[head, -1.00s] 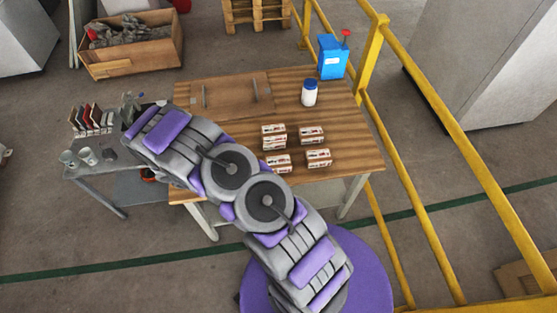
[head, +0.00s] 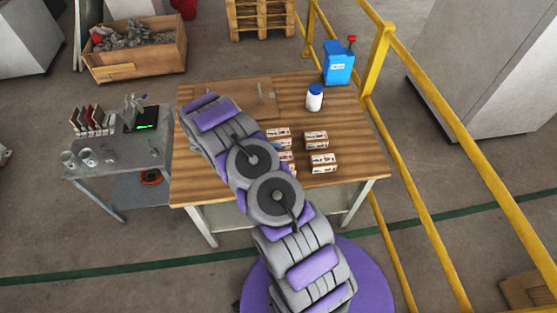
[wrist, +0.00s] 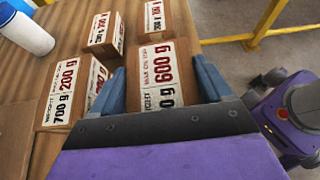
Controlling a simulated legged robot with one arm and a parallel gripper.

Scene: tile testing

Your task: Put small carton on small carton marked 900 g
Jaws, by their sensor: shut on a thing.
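My gripper (wrist: 163,80) is shut on a small carton (wrist: 165,60) with a white label and red "600 g", seen in the wrist view between the two blue fingers. To its left are a carton marked 200 g and 700 g (wrist: 70,90), a partly hidden carton (wrist: 98,78) and a carton behind (wrist: 104,35). Another carton (wrist: 153,15) lies just beyond the held one. I cannot read 900 g on any. In the head view several small cartons (head: 316,140) stand on the wooden table (head: 345,130); my arm hides the gripper.
A white bottle with blue lid (head: 314,97) and a blue container (head: 339,64) stand at the table's back right. A yellow railing (head: 440,130) runs along the right. A grey side table (head: 110,165) holds cups and books at left. The table's front left is clear.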

